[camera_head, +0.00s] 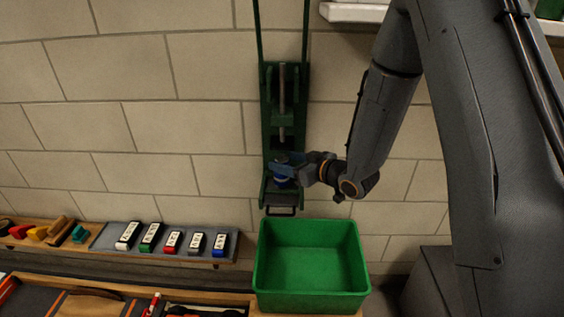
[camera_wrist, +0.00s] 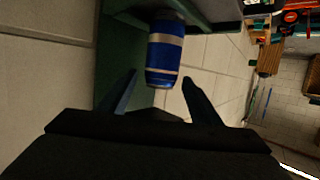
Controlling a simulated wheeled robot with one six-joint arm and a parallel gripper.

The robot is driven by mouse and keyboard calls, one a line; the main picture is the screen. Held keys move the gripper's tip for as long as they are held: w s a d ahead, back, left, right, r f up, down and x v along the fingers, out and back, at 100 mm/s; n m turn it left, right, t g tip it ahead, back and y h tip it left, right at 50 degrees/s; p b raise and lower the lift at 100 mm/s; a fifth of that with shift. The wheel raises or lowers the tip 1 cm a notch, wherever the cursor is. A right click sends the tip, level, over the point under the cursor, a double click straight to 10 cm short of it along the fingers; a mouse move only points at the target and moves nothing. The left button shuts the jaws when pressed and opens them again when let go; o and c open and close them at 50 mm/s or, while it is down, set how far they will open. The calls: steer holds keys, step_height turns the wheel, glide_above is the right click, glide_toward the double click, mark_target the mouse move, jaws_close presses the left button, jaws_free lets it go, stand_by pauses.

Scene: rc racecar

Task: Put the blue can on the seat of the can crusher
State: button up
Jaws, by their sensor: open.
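The green can crusher (camera_head: 270,120) is mounted upright on the block wall. The blue can (camera_wrist: 165,55), with silver bands, stands on the crusher's green seat (camera_wrist: 215,12), one end appearing to touch it. In the head view the can (camera_head: 283,182) shows as a small blue patch low in the crusher, partly hidden by my gripper. My gripper (camera_head: 292,168) reaches in from the right. In the wrist view my gripper (camera_wrist: 160,80) is open, with one finger on each side of the can's near end and a gap on both sides.
A green bin (camera_head: 310,255) stands below the crusher. A shelf with several small labelled items (camera_head: 172,242) runs to its left. A workbench with tools (camera_head: 110,300) is at the lower left. A white ledge (camera_head: 355,13) is at the upper right.

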steer(key=s+d+m+g+h, duration=0.25)
steer(key=s+d+h, duration=0.35)
steer(key=d, duration=0.4)
steer(key=s+d+m+g+h, duration=0.2)
steer(key=s+d+m+h, duration=0.15)
steer(key=s+d, duration=0.55)
steer(key=s+r+m+g, duration=0.3)
steer(key=s+g, duration=0.3)
steer(key=s, duration=1)
steer(key=shift+s+b, duration=0.15)
steer(key=shift+b, duration=0.15)
steer(key=shift+a+r+h, duration=0.1)
steer(key=shift+a+h, duration=0.05)
steer(key=shift+h, duration=0.1)
steer(key=shift+a+r+p, duration=0.15)
steer(key=shift+a+p, duration=0.15)
